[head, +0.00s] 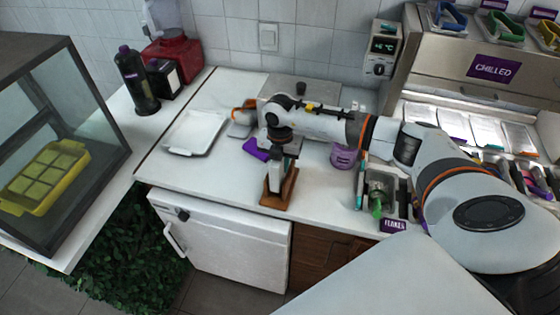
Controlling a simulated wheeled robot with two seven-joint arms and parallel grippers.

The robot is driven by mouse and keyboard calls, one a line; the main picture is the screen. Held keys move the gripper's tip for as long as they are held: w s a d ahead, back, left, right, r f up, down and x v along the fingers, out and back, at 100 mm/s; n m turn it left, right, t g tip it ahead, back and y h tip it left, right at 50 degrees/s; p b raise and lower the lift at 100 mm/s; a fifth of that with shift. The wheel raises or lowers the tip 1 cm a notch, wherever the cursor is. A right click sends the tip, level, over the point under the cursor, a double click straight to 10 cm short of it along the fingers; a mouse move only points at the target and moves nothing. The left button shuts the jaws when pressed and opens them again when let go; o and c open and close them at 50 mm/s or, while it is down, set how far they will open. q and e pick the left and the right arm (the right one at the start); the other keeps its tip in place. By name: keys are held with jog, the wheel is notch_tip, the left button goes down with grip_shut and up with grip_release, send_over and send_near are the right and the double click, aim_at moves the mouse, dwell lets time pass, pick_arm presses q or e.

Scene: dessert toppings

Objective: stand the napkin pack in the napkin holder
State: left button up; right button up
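A brown wooden holder (291,190), which looks like the napkin holder, stands near the front edge of the white counter. My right arm reaches in from the right, and its gripper (276,178) points down at this holder, overlapping it in the picture. A pale grey piece shows between the holder's sides; I cannot tell whether it is fingers or a held pack. Whether the fingers are open or shut is too small to see. A small purple item (255,150) lies just left of the gripper; I cannot tell whether it is the napkin pack. My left gripper is not in view.
A white tray (168,149) lies on the counter to the left. A purple tub (343,156) and a metal topping container (398,190) labelled FLAKES are to the right. A dark bottle (136,80) and black box (163,80) stand at the back left. The counter between tray and holder is clear.

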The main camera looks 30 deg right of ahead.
jog(key=shift+f, duration=0.4)
jog(key=o, duration=1.1)
jog(key=shift+c, duration=0.2)
jog(key=shift+r, duration=0.1)
notch_tip(320, 180, up, 12)
jog(key=b, duration=0.3)
